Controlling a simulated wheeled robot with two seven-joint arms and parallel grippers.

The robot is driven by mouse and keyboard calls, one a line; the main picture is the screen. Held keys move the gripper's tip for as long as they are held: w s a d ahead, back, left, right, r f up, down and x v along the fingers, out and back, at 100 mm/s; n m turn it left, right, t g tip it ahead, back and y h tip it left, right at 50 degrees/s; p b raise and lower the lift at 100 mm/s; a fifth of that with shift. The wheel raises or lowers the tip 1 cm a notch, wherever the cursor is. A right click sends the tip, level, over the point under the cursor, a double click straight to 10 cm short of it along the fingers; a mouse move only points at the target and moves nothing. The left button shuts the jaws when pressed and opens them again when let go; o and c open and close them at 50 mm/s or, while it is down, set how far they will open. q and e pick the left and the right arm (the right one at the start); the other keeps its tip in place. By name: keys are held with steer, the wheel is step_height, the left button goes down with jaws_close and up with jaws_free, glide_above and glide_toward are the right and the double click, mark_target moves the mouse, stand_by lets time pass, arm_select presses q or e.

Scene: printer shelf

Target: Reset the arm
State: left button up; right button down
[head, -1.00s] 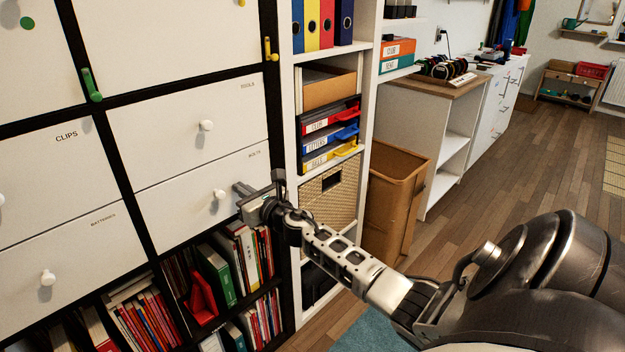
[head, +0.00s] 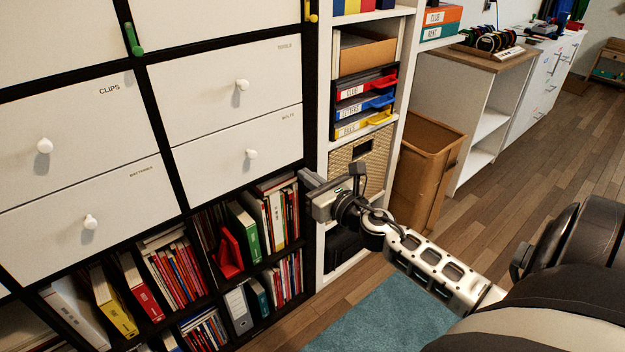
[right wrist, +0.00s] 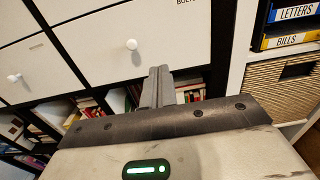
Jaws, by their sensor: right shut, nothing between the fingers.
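My right gripper (head: 308,178) reaches in from the right in the head view, in front of the post between the drawer cabinet and the tray shelf. Its fingers are shut with nothing between them. In the right wrist view the two fingers (right wrist: 157,87) lie together and point at the lower edge of the BOLTS drawer (right wrist: 120,45). The BOLTS drawer also shows in the head view (head: 215,160), closed, with its white knob (head: 251,154) left of the gripper and apart from it. My left gripper is not in view.
Closed drawers marked CLIPS (head: 70,125), TOOLS (head: 200,95) and BATTERIES (head: 120,210) surround it. Books and binders (head: 175,275) fill the cubbies below. Trays (head: 362,105), a wicker basket (head: 350,150) and a brown bin (head: 425,180) stand at right. A teal rug (head: 390,315) lies on open floor.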

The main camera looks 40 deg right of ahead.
steer(key=shift+s, duration=0.4)
arm_select(q)
steer(key=p, duration=0.1)
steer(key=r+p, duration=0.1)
steer(key=p, duration=0.1)
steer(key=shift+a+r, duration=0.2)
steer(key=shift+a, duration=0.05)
arm_select(e)
steer(key=s+a+f+m+g+y, duration=0.1)
steer(key=s+a+f+m+g, duration=0.1)
steer(key=s+a+m, duration=0.4)
steer(key=s+a+f+m+g+y, duration=0.1)
steer(key=s+a+f+m, duration=0.3)
steer(key=a+m, duration=0.6)
steer(key=s+a+f+m+g+y, duration=0.2)
steer(key=s+a+m, duration=0.7)
steer(key=m, duration=0.8)
steer(key=shift+f+g, duration=0.75)
steer(key=shift+g, duration=0.35)
